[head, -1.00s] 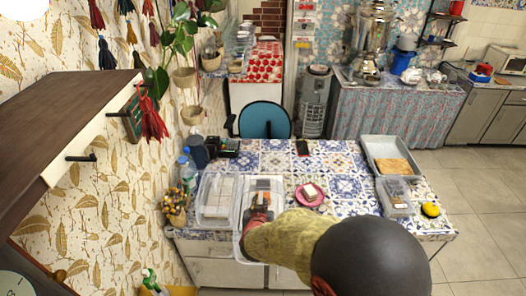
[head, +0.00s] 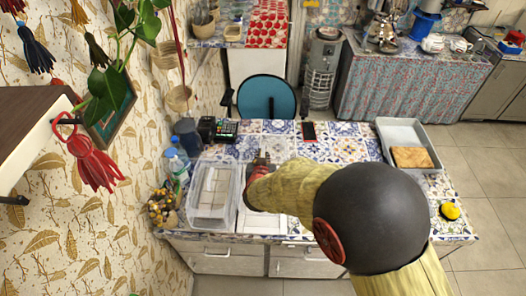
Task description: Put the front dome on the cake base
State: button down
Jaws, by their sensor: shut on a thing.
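My gripper (head: 262,160) is over the tiled table, in the middle of the head view, with its fingers pointing away from me. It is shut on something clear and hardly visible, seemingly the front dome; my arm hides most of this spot. A white flat piece, seemingly the cake base (head: 256,223), shows at the table's front edge below my wrist. A clear, box-like cover (head: 212,196) with something white inside stands just left of my gripper. I cannot tell whether the held piece touches the base.
A grey tray (head: 396,131) with a golden pastry (head: 412,158) is at the right. A yellow item (head: 450,211) lies near the right edge. Bottles (head: 177,163) and a card terminal (head: 226,131) stand at the left; a phone (head: 308,131) lies behind. A blue chair (head: 267,97) is beyond.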

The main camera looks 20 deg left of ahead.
jog(key=shift+s+f, duration=0.1)
jog(key=shift+f, duration=0.15)
notch_tip(320, 180, down, 12)
jog(key=b, duration=0.9)
jog(key=shift+f, duration=0.2)
jog(key=shift+s+f, duration=0.1)
jog(key=shift+f, duration=0.4)
dwell(1.1)
jog(key=c, duration=1.8)
grip_release()
jog(key=shift+c, duration=0.2)
